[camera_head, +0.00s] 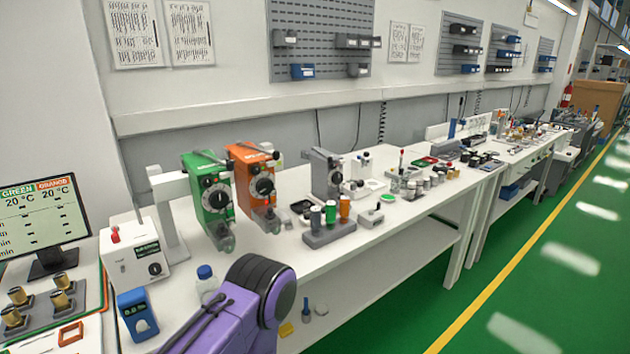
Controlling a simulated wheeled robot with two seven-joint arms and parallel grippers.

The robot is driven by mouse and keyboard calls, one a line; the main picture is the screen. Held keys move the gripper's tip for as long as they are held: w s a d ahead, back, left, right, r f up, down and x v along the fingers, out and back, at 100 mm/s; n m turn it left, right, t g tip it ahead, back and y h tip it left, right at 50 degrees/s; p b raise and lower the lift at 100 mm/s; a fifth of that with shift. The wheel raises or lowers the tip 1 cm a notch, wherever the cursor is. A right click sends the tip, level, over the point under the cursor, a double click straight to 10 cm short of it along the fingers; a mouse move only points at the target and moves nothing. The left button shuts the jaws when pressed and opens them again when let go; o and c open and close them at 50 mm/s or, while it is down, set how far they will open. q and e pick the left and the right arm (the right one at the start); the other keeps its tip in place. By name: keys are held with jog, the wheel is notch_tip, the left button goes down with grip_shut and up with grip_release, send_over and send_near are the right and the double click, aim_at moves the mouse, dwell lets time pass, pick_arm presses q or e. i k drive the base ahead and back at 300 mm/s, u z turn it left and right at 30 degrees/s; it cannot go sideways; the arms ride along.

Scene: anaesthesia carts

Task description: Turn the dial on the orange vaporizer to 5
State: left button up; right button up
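The orange vaporizer (250,165) stands on the white bench, left of the middle of the view. Its round black dial (263,186) faces me, with a smaller black knob above it. The marks on the dial are too small to read. A green vaporizer (207,190) of similar shape stands just to its left. A purple and black arm link of mine crosses the bottom of the view, in front of the bench and well short of the vaporizers. Neither of my grippers shows.
A grey unit (325,172) stands right of the orange vaporizer, behind a holder (330,234) with coloured cylinders. A white box (135,252), a blue device (137,313), a white bottle (206,283) and a monitor (42,215) are at left. Green floor (470,270) lies free at right.

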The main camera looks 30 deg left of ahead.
aim_at(265, 186)
jog(key=u, duration=0.35)
jog(key=i, duration=1)
jog(key=u, duration=0.7)
